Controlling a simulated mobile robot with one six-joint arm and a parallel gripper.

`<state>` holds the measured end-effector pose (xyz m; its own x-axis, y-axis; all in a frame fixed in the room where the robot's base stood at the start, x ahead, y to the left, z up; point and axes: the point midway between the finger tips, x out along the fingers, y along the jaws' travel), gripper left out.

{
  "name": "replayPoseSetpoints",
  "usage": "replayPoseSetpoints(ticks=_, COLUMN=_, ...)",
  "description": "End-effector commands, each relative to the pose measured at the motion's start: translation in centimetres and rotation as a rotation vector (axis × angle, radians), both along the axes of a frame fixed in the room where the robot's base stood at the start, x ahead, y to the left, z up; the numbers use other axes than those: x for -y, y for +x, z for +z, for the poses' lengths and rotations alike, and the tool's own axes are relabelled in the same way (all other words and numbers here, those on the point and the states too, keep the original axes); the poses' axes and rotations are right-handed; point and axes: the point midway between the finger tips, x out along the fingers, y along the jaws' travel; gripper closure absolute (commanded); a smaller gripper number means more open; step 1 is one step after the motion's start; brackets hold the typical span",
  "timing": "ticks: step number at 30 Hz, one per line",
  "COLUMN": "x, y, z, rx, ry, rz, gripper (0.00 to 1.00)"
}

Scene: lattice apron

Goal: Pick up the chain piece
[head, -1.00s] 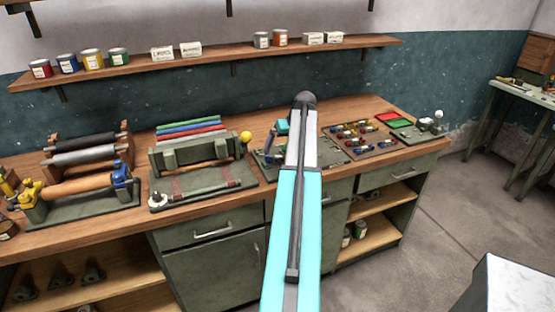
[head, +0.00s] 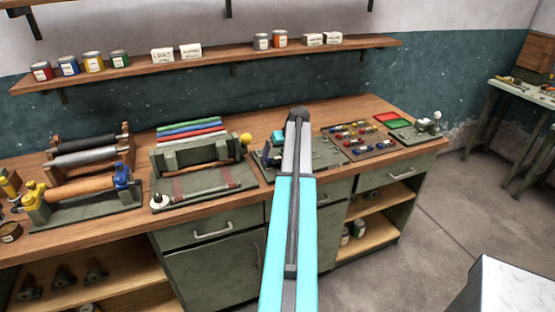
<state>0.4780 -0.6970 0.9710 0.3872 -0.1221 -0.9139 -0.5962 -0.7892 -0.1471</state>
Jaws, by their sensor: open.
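I cannot make out the chain piece in the head view; the small parts on the bench are too tiny to tell apart. My cyan and grey arm reaches up the middle of the view over the wooden workbench (head: 225,118). My gripper cannot be made out; it is hidden behind the dark end of the arm. A green fixture board (head: 328,158) lies on the bench, partly covered by my arm. To its right is a brown board with rows of small red, blue and yellow parts (head: 368,148).
A green frame with a roller (head: 200,160) and a stand of rollers (head: 85,190) fill the left of the bench. Red and green trays (head: 393,120) lie at its right end. A wall shelf (head: 215,63) holds cans and boxes.

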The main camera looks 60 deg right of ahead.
Motion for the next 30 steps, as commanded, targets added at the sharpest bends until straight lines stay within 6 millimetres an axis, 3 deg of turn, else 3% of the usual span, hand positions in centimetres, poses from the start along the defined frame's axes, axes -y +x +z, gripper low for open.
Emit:
replayPoseSetpoints(ticks=19, x=-0.03, y=0.22, z=-0.34, rx=0.000, ry=-0.001, rz=0.002, gripper=0.00)
replayPoseSetpoints(ticks=27, x=-0.04, y=0.26, z=-0.29, rx=0.001, ry=-0.001, rz=0.002, gripper=0.44)
replayPoseSetpoints(ticks=30, x=-0.04, y=0.27, z=-0.28, rx=0.001, ry=-0.001, rz=0.002, gripper=0.46)
